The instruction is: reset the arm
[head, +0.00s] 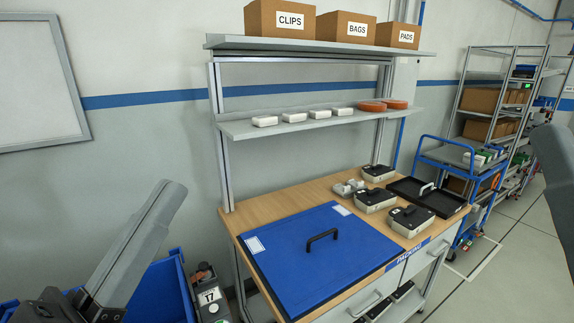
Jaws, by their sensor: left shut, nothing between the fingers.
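My left gripper (168,196) is in the lower left of the head view, in front of the grey wall and above a blue bin. Its grey fingers point up and to the right. They are shut with nothing between them, well clear of the workbench (226,222). A dark grey part of my right arm (556,165) shows at the right edge; its gripper is not in view.
Shelves above carry cartons (280,22).

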